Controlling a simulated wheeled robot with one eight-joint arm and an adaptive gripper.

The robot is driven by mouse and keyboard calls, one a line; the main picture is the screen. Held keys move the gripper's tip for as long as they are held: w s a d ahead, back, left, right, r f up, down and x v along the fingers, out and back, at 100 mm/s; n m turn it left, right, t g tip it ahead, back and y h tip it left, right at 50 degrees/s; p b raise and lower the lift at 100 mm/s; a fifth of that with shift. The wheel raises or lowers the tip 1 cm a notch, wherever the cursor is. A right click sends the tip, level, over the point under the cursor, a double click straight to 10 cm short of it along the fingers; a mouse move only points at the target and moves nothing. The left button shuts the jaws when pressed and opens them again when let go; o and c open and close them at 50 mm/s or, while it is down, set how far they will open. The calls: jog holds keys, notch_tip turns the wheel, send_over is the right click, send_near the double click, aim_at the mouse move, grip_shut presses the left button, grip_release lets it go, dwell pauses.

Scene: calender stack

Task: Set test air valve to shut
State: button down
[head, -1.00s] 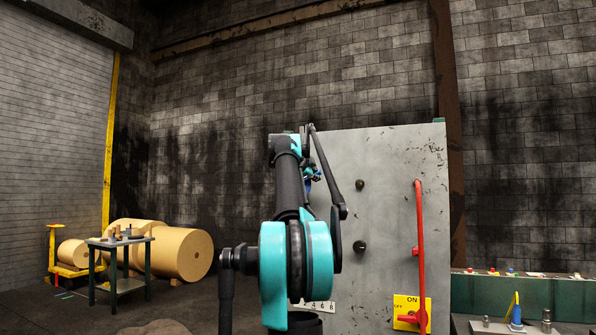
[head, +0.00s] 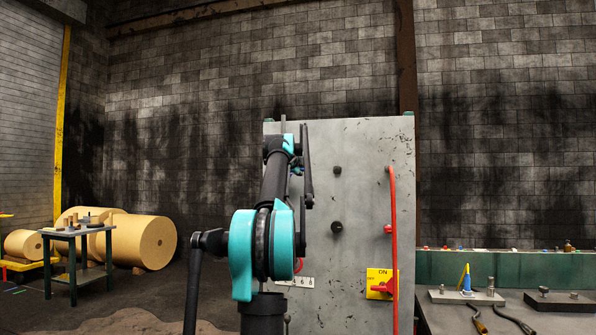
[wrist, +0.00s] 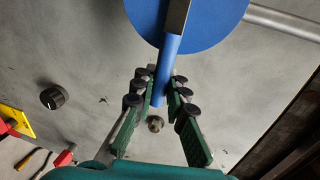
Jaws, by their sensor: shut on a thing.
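In the wrist view, a blue lever (wrist: 165,72) runs down from a large blue disc (wrist: 205,22) on the grey panel. A grey metal bar lies over the disc and the lever's upper part. I take this to be the test air valve, though no label for it is readable. My gripper (wrist: 160,90) has its green fingers with black pads closed on the lever, one on each side. In the head view, only a small bit of blue shows beside my arm; the rest of the valve and my gripper's fingers are hidden.
The grey panel (head: 360,150) carries two black knobs, a long red bar (head: 392,205) and a yellow ON/OFF plate (head: 381,275) with a red handle. A workbench (head: 560,311) with tools stands at right. A small table (head: 75,233) and paper rolls stand at left.

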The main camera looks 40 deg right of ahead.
jog(key=c, duration=1.5)
grip_release()
jog(key=v, duration=1.2)
jog(key=shift+a+f, duration=0.1)
jog(key=a+f+n+g+y, duration=0.15)
jog(key=a+f+n, duration=0.25)
jog(key=a+f, duration=0.55)
jog(key=a+f+n+y, duration=0.2)
jog(key=a+f+n, duration=0.3)
jog(key=f, duration=1)
jog(key=a+f+n+g+y, duration=0.15)
jog(key=a+f+n, duration=0.4)
jog(key=f, duration=0.75)
jog(key=s+a+f+n+g+y, duration=0.1)
jog(key=s+a+f+n+y, duration=0.2)
jog(key=s+a+f+n, duration=0.4)
jog(key=s+a+f+n+g+y, duration=0.1)
jog(key=s+a+f+n+y, duration=0.3)
jog(key=s+a+f, duration=1.5)
notch_tip(320, 180, down, 6)
jog(key=n, duration=0.3)
jog(key=shift+r+g, duration=0.2)
jog(key=shift+g, duration=0.1)
